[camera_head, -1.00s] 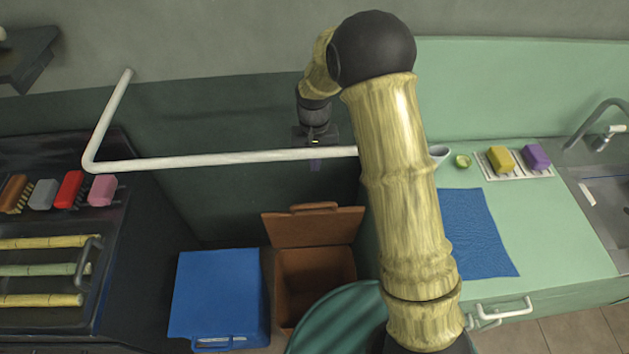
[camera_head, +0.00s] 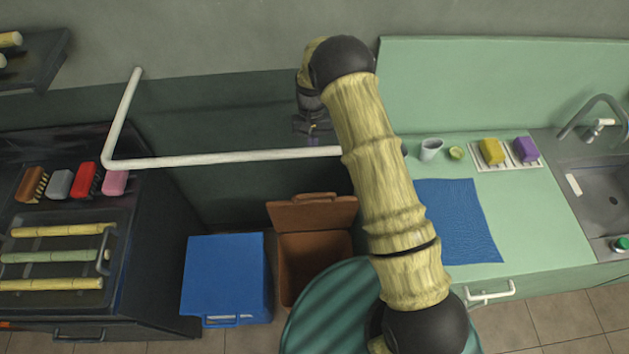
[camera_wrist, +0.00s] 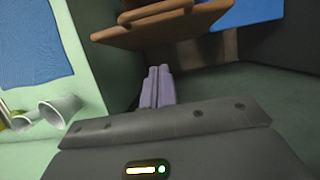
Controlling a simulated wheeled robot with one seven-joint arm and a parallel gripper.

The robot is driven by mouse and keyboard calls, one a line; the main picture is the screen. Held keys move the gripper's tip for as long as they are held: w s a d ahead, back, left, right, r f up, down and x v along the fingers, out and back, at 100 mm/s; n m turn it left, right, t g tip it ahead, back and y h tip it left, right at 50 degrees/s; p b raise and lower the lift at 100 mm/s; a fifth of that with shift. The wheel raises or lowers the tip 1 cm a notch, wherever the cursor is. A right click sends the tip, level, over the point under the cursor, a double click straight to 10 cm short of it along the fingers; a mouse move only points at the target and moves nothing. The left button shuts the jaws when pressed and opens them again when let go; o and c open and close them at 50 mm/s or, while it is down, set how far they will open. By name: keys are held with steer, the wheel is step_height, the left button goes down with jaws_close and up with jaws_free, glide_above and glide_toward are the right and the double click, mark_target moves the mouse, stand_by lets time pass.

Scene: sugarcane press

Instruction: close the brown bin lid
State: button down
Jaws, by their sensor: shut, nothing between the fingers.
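The brown bin (camera_head: 293,268) stands on the floor between the blue bin and the green counter, its opening visible. Its brown lid (camera_head: 312,213) is open, raised at the back of the bin. My gripper (camera_head: 318,139) is behind and above the lid, near the white rail, and looks apart from the lid. In the wrist view my closed purple fingers (camera_wrist: 157,88) hold nothing, and the brown lid (camera_wrist: 165,24) shows beyond them at the top.
A blue bin (camera_head: 226,278) with its lid shut stands left of the brown bin. A white rail (camera_head: 230,158) crosses in front of the wall. The green counter (camera_head: 540,225) on the right holds a cup (camera_head: 431,149), sponges and a blue cloth (camera_head: 460,222).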

steer(key=s+f+p, duration=0.6)
steer(key=f, duration=0.1)
steer(key=shift+s+d+f, duration=0.25)
steer(key=shift+s+f, duration=0.05)
steer(key=shift+s, duration=0.05)
steer(key=shift+s, duration=0.1)
